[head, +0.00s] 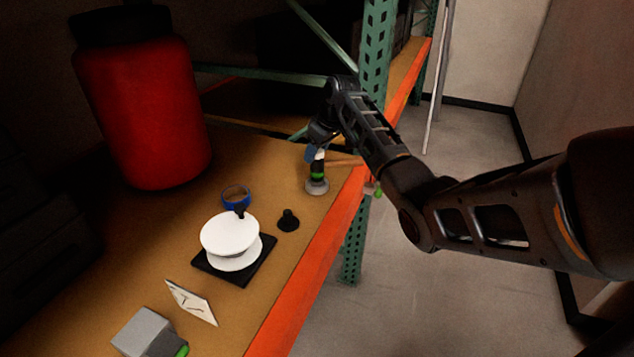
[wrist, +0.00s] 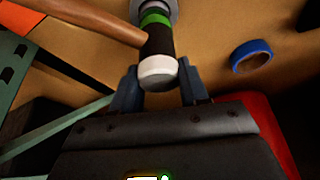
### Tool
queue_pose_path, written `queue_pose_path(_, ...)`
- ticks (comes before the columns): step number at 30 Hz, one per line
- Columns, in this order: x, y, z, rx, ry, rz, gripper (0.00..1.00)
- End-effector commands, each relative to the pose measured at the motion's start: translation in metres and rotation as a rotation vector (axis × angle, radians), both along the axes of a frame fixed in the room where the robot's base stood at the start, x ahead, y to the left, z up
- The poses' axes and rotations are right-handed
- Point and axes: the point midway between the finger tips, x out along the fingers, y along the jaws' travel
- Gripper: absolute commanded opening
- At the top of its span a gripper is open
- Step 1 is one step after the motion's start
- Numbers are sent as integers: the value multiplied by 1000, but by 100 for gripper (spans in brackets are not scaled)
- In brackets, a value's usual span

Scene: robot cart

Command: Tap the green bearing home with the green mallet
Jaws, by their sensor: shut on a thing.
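The mallet (head: 318,168) has a black head with a white end and a green band, and a wooden handle (head: 344,162) pointing right towards the shelf edge. My gripper (head: 314,150) is shut on the white-tipped end of the head. In the wrist view, its blue-grey fingers (wrist: 160,88) flank the mallet head (wrist: 160,45), and the handle (wrist: 95,20) runs left. The far end of the head meets a grey round piece (head: 317,187); I cannot tell whether this is separate. A grey block (head: 142,332) with a green part (head: 182,350) sits near left; whether that is the bearing is unclear.
A blue tape ring (head: 236,194), a white round dish (head: 230,232) on a black base, a small black knob (head: 288,220) and a folded card (head: 192,302) lie on the shelf. A large red container (head: 150,110) stands behind. A green upright (head: 376,50) is close to my arm.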

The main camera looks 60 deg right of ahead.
Motion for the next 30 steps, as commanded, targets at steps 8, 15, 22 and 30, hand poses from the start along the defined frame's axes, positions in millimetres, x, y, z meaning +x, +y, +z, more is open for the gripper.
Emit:
queue_pose_path(8, 0, 0, -3, 0, -1, 0, 0)
queue_pose_path(15, 0, 0, -7, 0, -1, 0, 0)
queue_pose_path(22, 0, 0, -10, 0, -1, 0, 0)
queue_pose_path(30, 0, 0, -14, -1, -1, 0, 0)
